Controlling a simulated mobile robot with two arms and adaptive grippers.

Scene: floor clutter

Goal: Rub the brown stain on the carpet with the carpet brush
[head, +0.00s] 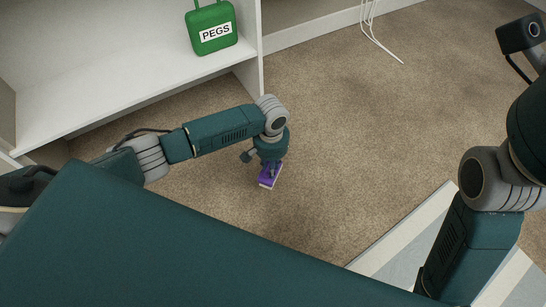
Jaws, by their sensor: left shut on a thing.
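My left gripper (270,163) points down at the carpet (340,110) in the middle of the head view. It is shut on a purple brush (268,177) with a pale lower edge, low over or on the carpet; I cannot tell whether it touches. No brown stain is clearly visible; the gripper, the brush or my own body may hide it. My right arm is at the right edge, and its gripper is out of view.
A white shelf unit (120,70) stands at the upper left with a green PEGS container (212,28) on it. White cords (372,35) hang to the carpet at the top. A striped pale mat (405,240) lies at the lower right. The carpet's middle is clear.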

